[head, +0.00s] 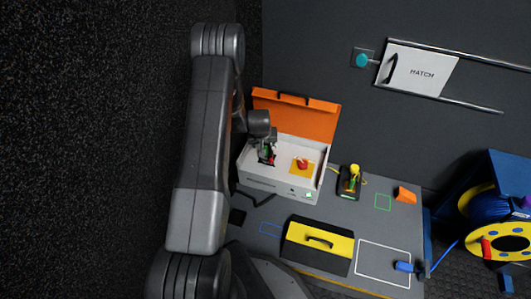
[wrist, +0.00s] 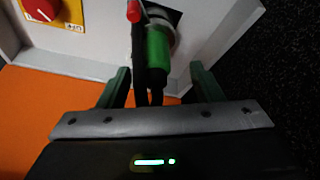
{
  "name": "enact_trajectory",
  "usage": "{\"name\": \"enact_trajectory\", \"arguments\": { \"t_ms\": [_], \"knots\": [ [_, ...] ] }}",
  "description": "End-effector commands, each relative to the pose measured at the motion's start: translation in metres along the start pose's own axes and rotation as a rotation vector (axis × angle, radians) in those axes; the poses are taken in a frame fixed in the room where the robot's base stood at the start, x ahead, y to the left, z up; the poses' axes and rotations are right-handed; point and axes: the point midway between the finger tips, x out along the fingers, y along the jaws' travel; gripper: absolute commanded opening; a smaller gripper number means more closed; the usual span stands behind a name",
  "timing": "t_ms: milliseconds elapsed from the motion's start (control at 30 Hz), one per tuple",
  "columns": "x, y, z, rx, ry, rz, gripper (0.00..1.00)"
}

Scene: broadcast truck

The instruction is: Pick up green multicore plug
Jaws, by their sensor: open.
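The green multicore plug (wrist: 158,50) is in the wrist view, a green cylinder at a round metal socket (wrist: 163,22) on a white panel. Dark cable or stem runs from its lower end toward my gripper. My gripper (wrist: 160,72) is open, with one dark green finger on each side of the plug's line. There is a visible gap on both sides. I cannot tell how deep the fingers reach along it. In the head view my gripper (head: 266,151) is inside the white box (head: 275,187), and the plug is mostly hidden there.
A red knob (head: 302,163) on a yellow plate sits beside my gripper. A red lever (wrist: 134,12) is close to the plug. The box's orange lid (head: 295,112) stands open behind. A yellow-black case (head: 318,240) and a yellow-handled device (head: 352,180) are on the bench.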

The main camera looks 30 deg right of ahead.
Motion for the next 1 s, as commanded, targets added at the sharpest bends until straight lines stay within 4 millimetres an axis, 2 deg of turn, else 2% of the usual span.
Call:
{"name": "enact_trajectory", "arguments": {
  "t_ms": [167, 433, 767, 900, 1000],
  "knots": [
    [0.014, 0.001, 0.0, 0.001, 0.0, 0.0, 0.6],
    [0.052, 0.006, -0.002, 0.002, -0.001, 0.0, 0.6],
    [0.057, 0.006, -0.003, 0.001, -0.001, 0.0, 0.6],
    [0.057, 0.006, -0.003, 0.001, -0.001, 0.0, 0.32],
    [0.057, 0.006, -0.003, 0.001, -0.001, 0.0, 0.16]
  ]
}}
